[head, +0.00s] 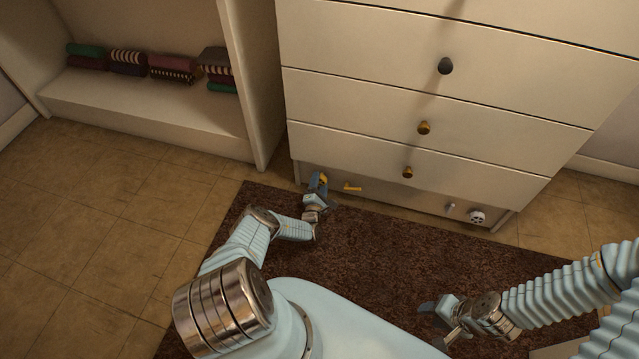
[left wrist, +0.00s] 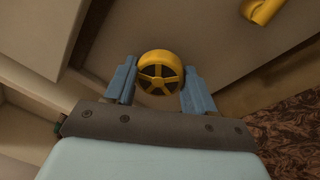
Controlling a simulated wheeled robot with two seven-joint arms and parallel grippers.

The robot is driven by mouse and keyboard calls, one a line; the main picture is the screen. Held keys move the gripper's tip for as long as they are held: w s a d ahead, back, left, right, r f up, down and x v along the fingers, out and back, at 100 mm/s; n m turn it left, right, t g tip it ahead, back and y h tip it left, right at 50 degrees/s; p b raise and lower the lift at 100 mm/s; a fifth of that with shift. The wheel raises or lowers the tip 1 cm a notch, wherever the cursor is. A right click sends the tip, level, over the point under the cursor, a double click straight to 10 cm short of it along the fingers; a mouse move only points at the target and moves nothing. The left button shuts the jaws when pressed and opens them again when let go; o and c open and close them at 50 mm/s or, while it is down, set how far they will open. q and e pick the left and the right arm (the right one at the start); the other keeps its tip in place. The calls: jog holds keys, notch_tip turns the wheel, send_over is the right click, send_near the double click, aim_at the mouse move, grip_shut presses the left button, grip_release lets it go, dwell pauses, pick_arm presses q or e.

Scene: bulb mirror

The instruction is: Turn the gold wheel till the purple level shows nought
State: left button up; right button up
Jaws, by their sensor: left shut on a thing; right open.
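The gold wheel (left wrist: 160,73) is a spoked round knob on the pale front panel low on the dresser. In the head view only a small yellow part of the wheel (head: 323,179) shows beside my fingers. My left gripper (head: 318,184) is shut on the wheel; in the left wrist view one blue finger stands on each side of it. My right gripper (head: 434,325) is open and empty, low over the dark rug, away from the dresser. I cannot make out any purple level in either view.
A yellow lever (head: 352,187) sits just right of the wheel. A small metal knob (head: 450,206) and a white wheel (head: 478,216) are further right on the same panel. Drawers with knobs rise above. An open shelf (head: 150,103) with folded cloths stands left. The brown rug (head: 375,245) is largely clear.

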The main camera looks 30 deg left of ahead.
pick_arm(q)
jog(key=shift+m, duration=0.5)
jog(key=o, duration=1)
jog(key=p+v, duration=0.2)
jog(key=v, duration=1.2)
jog(key=shift+f+p, duration=0.1)
jog(key=shift+p, duration=0.3)
jog(key=shift+w, duration=0.1)
